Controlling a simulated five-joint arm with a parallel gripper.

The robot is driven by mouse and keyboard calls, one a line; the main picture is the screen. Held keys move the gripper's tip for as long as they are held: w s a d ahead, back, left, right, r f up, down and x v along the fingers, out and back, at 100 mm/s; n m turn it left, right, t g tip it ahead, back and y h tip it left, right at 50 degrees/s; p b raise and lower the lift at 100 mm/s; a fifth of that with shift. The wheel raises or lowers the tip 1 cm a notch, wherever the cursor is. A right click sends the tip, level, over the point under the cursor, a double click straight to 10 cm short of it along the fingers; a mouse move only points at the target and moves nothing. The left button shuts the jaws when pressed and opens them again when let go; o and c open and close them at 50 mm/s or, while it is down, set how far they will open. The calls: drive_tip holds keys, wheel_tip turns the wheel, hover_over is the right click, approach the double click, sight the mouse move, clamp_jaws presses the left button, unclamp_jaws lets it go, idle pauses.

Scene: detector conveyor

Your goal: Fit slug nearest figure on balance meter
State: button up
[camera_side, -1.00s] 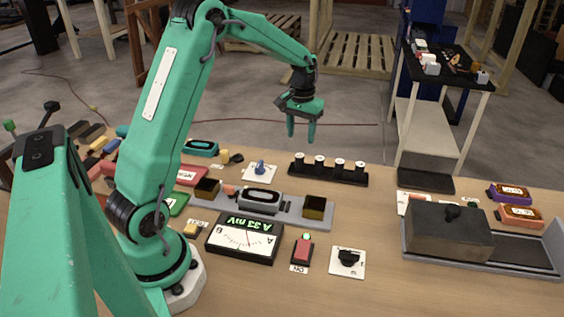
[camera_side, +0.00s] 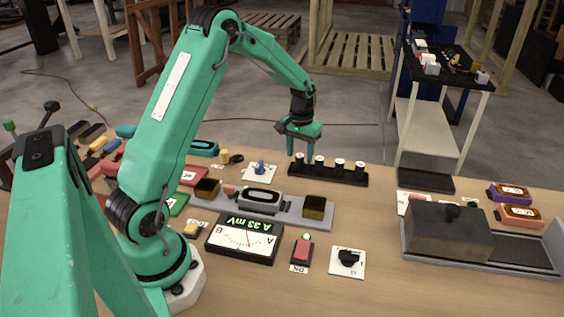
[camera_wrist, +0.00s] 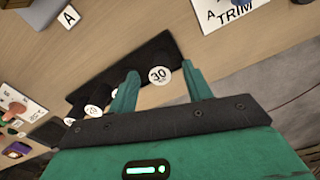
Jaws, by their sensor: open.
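The balance meter (camera_side: 246,239) stands at the front of the table, with a white dial and a green display that appears to show 33 mV. Several dark slugs with white tops stand in a black rack (camera_side: 345,178) behind it. My gripper (camera_side: 301,150) is open over the left end of the rack. In the wrist view, the slug marked 30 (camera_wrist: 160,75) shows between the spread fingertips of my gripper (camera_wrist: 160,72), and I cannot tell whether they touch it. The other slugs (camera_wrist: 97,106) run off to the lower left, their figures unclear.
A grey fixture (camera_side: 260,200) with a central unit and two dark gold blocks lies between rack and meter. A card with a blue knob (camera_side: 259,169) is left of the rack. A red push-button box (camera_side: 303,249) and black knob (camera_side: 348,257) stand right of the meter. A grey block (camera_side: 450,232) is farther right.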

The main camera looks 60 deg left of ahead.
sight(300, 156)
drive_tip(key=shift+f, duration=0.25)
drive_tip(key=shift+c, duration=0.4)
clamp_jaws()
drive_tip(key=shift+r, duration=0.15)
drive_tip(key=shift+r, duration=0.9)
wheel_tip(300, 156, up, 2)
drive_tip(key=shift+r, duration=0.25)
drive_tip(key=s+d+r, duration=0.2)
drive_tip(key=d+r, duration=0.4)
drive_tip(key=d, duration=0.5)
drive_tip(key=shift+d+r, duration=0.25)
drive_tip(key=shift+r, duration=0.05)
